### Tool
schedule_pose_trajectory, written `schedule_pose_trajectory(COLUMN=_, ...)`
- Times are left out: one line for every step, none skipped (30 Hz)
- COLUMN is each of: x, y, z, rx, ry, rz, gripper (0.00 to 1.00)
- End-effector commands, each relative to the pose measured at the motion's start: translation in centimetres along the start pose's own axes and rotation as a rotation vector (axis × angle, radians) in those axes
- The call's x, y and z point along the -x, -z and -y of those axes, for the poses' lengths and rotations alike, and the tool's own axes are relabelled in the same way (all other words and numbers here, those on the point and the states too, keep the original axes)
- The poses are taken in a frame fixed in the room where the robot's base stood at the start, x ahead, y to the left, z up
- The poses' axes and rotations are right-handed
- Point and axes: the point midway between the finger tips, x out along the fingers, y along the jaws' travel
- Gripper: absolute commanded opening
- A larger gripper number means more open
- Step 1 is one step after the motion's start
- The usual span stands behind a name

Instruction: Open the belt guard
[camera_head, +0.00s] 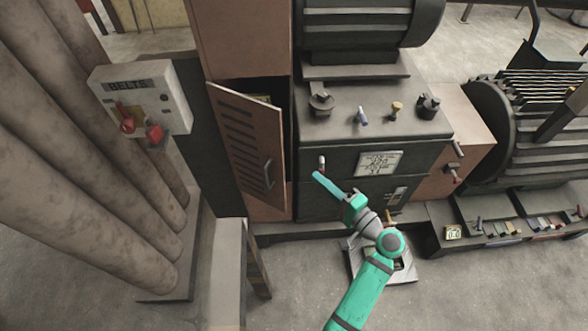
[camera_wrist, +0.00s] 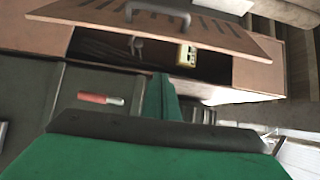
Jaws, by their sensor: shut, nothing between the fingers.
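The belt guard appears to be the brown slatted door (camera_head: 240,135) on the cabinet left of the dark machine. It stands partly open, with a dark gap along its right and top edges. Its bar handle (camera_head: 268,173) is on the lower right of its outer face. In the wrist view the door (camera_wrist: 225,37) crosses the top, with the handle (camera_wrist: 158,11) near the top edge. My gripper (camera_head: 317,176) is shut and empty, to the right of the handle and apart from it, in front of the machine. Its green fingers (camera_wrist: 160,97) show in the wrist view.
A yellowish box (camera_wrist: 185,53) shows inside the cabinet. A red-tipped lever (camera_wrist: 100,98) is close to my fingers. At left are a BELTS panel (camera_head: 140,100) with red levers and thick pipes (camera_head: 95,150). A grey post (camera_head: 226,270) stands below the door.

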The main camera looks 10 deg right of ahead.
Motion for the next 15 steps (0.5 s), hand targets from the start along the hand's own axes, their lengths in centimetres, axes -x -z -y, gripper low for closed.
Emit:
schedule_pose_trajectory(x=0.4, y=0.4, z=0.4, rx=-0.015, ry=0.009, rz=0.008, gripper=0.0)
schedule_pose_trajectory(x=0.5, y=0.4, z=0.5, rx=-0.024, ry=0.013, rz=0.014, gripper=0.0)
schedule_pose_trajectory(x=0.6, y=0.4, z=0.6, rx=-0.03, ry=0.016, rz=0.02, gripper=0.0)
schedule_pose_trajectory(x=0.5, y=0.4, z=0.7, rx=-0.033, ry=0.018, rz=0.023, gripper=0.0)
schedule_pose_trajectory(x=0.3, y=0.4, z=0.7, rx=-0.034, ry=0.018, rz=0.025, gripper=0.0)
schedule_pose_trajectory(x=0.0, y=0.3, z=0.7, rx=-0.034, ry=0.018, rz=0.026, gripper=0.0)
schedule_pose_trajectory(x=-0.3, y=0.3, z=0.7, rx=-0.034, ry=0.018, rz=0.026, gripper=0.0)
schedule_pose_trajectory(x=-0.7, y=0.3, z=0.7, rx=-0.034, ry=0.018, rz=0.026, gripper=0.0)
schedule_pose_trajectory(x=-1.2, y=0.3, z=0.7, rx=-0.033, ry=0.018, rz=0.026, gripper=0.0)
schedule_pose_trajectory(x=-1.7, y=0.2, z=0.7, rx=-0.032, ry=0.017, rz=0.027, gripper=0.0)
schedule_pose_trajectory(x=-2.2, y=0.2, z=0.8, rx=-0.032, ry=0.017, rz=0.026, gripper=0.0)
schedule_pose_trajectory(x=-3.0, y=0.2, z=0.8, rx=-0.032, ry=0.017, rz=0.027, gripper=0.0)
schedule_pose_trajectory(x=-3.6, y=0.2, z=0.8, rx=-0.032, ry=0.017, rz=0.027, gripper=0.0)
schedule_pose_trajectory(x=-4.1, y=0.2, z=0.8, rx=-0.032, ry=0.018, rz=0.026, gripper=0.0)
schedule_pose_trajectory(x=-4.9, y=0.2, z=0.8, rx=-0.032, ry=0.017, rz=0.026, gripper=0.0)
